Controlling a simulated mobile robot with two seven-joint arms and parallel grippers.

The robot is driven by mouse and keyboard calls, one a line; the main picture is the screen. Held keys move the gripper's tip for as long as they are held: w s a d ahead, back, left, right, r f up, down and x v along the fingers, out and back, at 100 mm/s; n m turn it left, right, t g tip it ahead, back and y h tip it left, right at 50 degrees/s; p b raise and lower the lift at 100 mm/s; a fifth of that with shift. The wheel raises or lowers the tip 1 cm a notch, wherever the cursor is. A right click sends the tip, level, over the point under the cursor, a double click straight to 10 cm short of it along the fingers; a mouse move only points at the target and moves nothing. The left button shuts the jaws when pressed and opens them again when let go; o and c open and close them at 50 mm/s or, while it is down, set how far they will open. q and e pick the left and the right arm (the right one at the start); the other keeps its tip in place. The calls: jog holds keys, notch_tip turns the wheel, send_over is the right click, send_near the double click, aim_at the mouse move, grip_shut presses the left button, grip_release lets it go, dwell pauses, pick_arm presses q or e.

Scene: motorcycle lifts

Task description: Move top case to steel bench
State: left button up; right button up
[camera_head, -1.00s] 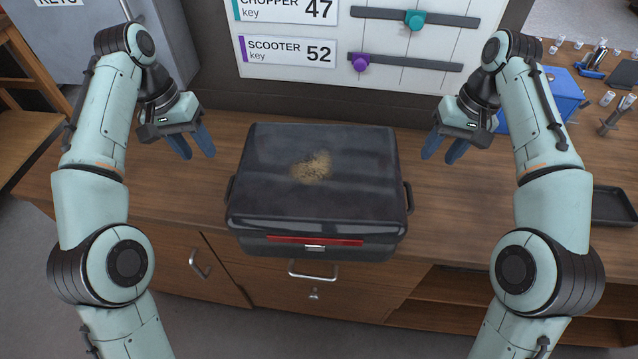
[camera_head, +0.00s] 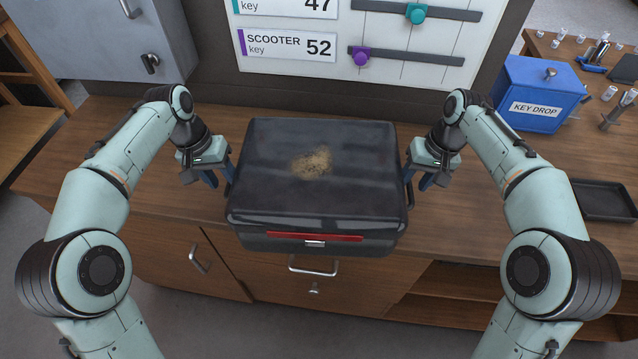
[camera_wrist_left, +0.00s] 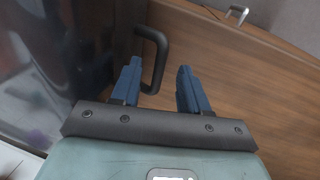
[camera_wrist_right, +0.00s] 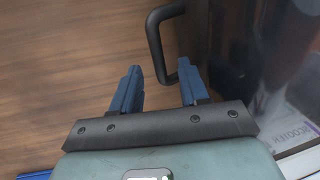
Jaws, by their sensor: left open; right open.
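The black top case (camera_head: 310,195) sits on the wooden counter (camera_head: 480,215), with a dusty tan patch on its lid and a red strip with a latch at its front. It has a side handle at each end. My left gripper (camera_head: 219,180) is open at the case's left side; in the left wrist view its fingers (camera_wrist_left: 160,88) stand apart near the black left handle (camera_wrist_left: 155,60). My right gripper (camera_head: 416,180) is open at the right side; in the right wrist view its fingers (camera_wrist_right: 159,88) are near the right handle (camera_wrist_right: 157,40). The steel bench is not clearly identifiable.
A blue key drop box (camera_head: 540,95) and a dark tray (camera_head: 603,200) stand to the right. A key board (camera_head: 365,40) with colored sliders is behind the case. A grey cabinet (camera_head: 100,40) is at the back left. Counter on both sides of the case is mostly clear.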

pick_arm(q)
jog(key=shift+d+f, duration=0.1)
jog(key=shift+f, duration=0.65)
pick_arm(e)
jog(key=shift+a+f, duration=0.15)
jog(key=shift+f, duration=0.6)
pick_arm(q)
jog(key=shift+c, duration=0.2)
pick_arm(e)
jog(key=shift+c, duration=0.2)
pick_arm(q)
grip_shut()
pick_arm(e)
grip_shut()
pick_arm(q)
jog(key=shift+r, duration=0.1)
pick_arm(e)
jog(key=shift+r, duration=0.15)
